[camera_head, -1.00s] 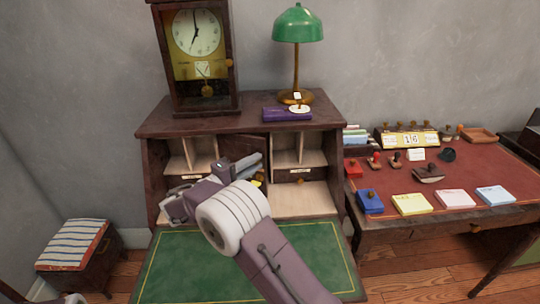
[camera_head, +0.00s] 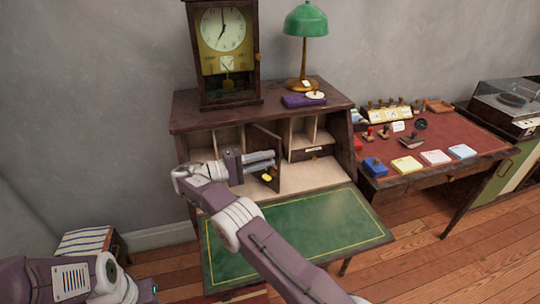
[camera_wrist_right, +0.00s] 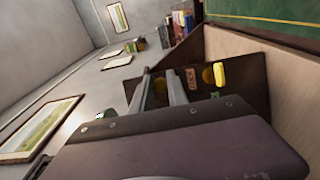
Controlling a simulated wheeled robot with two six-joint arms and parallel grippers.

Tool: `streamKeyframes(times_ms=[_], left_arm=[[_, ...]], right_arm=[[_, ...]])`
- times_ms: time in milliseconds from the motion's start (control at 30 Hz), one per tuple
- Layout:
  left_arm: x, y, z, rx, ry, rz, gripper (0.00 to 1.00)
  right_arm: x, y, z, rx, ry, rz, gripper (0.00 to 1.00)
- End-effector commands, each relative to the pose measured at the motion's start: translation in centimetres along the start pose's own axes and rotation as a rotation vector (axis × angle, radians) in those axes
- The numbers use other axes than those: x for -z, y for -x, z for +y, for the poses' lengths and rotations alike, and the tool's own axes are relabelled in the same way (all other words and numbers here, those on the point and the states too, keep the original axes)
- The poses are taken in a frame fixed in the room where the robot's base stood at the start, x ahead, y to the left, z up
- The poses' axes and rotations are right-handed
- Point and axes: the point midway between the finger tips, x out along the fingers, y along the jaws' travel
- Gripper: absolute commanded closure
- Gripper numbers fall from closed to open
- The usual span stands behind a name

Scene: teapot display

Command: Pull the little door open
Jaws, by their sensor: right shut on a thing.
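The little door (camera_head: 264,148) is a dark wood panel in the middle of the writing desk's pigeonholes. It stands swung outward, with an open compartment (camera_head: 230,138) beside it on the left. The exact contact is hard to see. My left arm shows at the lower left; its gripper is out of view.
The green writing surface (camera_head: 300,225) is folded out below and clear, with my right arm above it. A clock (camera_head: 224,50), a green lamp (camera_head: 306,20) and a purple book (camera_head: 303,100) stand on top. A red-topped table (camera_head: 450,137) with stamps stands at right.

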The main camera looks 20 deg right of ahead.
Motion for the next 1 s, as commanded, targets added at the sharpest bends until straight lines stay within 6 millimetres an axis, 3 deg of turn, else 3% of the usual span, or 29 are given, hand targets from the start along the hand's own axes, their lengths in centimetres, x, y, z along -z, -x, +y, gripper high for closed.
streamKeyframes(times_ms=[467, 500, 567, 1000], left_arm=[[-0.01, 0.05, 0.00, 0.000, 0.000, 0.000, 0.64], [-0.01, 0.05, 0.00, 0.000, 0.000, 0.000, 0.64], [0.00, 0.04, 0.00, 0.000, 0.000, 0.000, 0.64], [0.01, 0.09, 0.00, 0.000, 0.000, 0.000, 0.64]], right_arm=[[-0.46, 0.32, -0.01, 0.000, 0.000, -0.018, 1.00], [-0.46, 0.32, -0.03, 0.000, 0.000, -0.018, 0.75], [-0.43, 0.33, -0.04, 0.001, 0.000, -0.017, 0.59], [-0.30, 0.23, -0.03, 0.001, 0.000, -0.012, 0.59]])
